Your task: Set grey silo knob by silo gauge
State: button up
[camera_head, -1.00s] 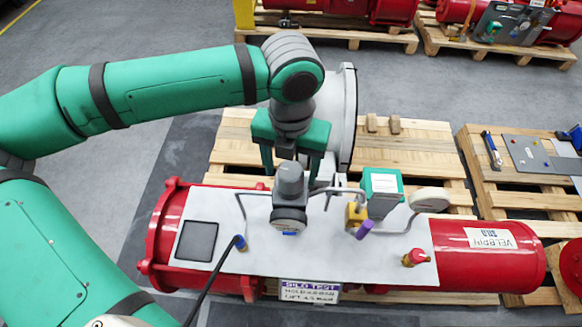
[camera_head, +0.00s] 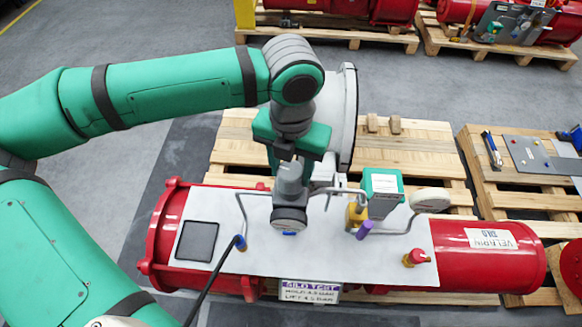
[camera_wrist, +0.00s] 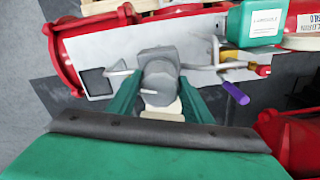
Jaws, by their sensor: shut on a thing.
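The grey silo knob (camera_head: 289,178) tops a grey regulator with a round dark-rimmed gauge (camera_head: 290,219) facing the head camera, on a pale panel. My gripper (camera_head: 291,160) comes down on the knob from above, its fingers partly hidden. In the wrist view, green fingers (camera_wrist: 161,88) sit on either side of the grey knob (camera_wrist: 158,68), and the gripper is shut on it. The gauge reading is too small to make out. A second, white-rimmed round gauge (camera_head: 430,199) stands at the panel's right; which gauge is the silo one I cannot tell.
The panel (camera_head: 250,255) also carries a yellow valve block (camera_head: 356,214) with a purple lever (camera_head: 365,229), a green box (camera_head: 382,183), a red knob (camera_head: 416,257) and bent pipes.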

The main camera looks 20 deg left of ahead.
aim_at(293, 171)
jog(key=m, duration=0.7)
jog(key=shift+d+m, duration=0.1)
jog(key=shift+m, duration=0.3)
jog(key=m, duration=0.3)
jog(key=shift+r, duration=0.1)
jog(key=shift+s+m, duration=0.2)
jog(key=shift+m, duration=1.8)
jog(key=o, duration=1.1)
jog(key=shift+c, duration=0.2)
jog(key=shift+d, duration=0.1)
notch_tip(293, 171, up, 11)
jog(key=shift+f, duration=0.15)
